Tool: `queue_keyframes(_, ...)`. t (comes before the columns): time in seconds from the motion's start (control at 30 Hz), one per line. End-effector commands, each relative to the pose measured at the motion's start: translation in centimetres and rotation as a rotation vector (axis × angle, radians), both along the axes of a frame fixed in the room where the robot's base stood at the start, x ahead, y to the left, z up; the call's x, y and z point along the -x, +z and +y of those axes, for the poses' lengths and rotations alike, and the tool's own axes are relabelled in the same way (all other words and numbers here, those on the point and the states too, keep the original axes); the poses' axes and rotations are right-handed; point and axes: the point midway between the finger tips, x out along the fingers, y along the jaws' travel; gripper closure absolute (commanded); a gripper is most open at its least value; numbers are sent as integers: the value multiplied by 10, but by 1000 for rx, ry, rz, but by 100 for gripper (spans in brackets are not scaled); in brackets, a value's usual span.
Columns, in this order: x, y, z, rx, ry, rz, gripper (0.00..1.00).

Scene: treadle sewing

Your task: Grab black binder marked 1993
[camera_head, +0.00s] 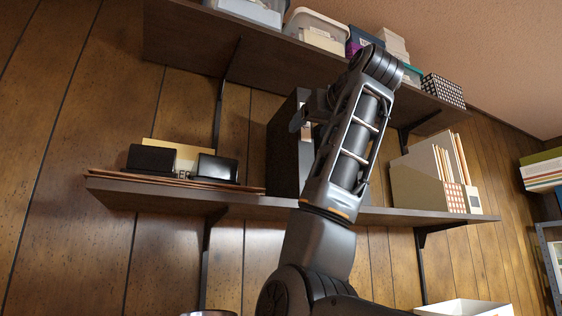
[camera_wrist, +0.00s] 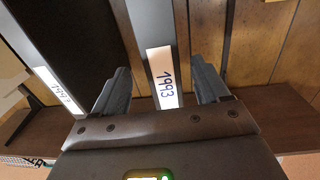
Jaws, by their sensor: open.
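The black binder marked 1993 (camera_wrist: 164,78) shows in the wrist view with a white label on its narrow spine. My gripper (camera_wrist: 160,88) is open, with one finger on each side of that spine in the picture. Gaps show between the fingers and the spine, and I cannot tell how deep the fingers reach around it. In the head view, my gripper (camera_head: 303,118) is partly hidden by my arm, in front of dark binders (camera_head: 284,150) on the lower shelf. The 1993 label is not readable there.
Another black binder (camera_wrist: 83,40) with a white label stands left of it in the wrist view. The lower shelf (camera_head: 250,203) also holds black desk items (camera_head: 152,158) at left and file holders (camera_head: 420,180) at right. The upper shelf (camera_head: 200,40) holds several boxes.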

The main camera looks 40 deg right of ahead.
Motion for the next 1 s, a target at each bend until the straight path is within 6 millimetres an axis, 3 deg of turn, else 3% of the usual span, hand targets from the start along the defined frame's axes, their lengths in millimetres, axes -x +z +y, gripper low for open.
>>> queue_keyframes(0.37,-30,2,-9,0,1,1,26)
queue_keyframes(0.7,-71,1,-22,0,1,1,26)
queue_keyframes(1.0,-74,0,-23,0,0,0,26)
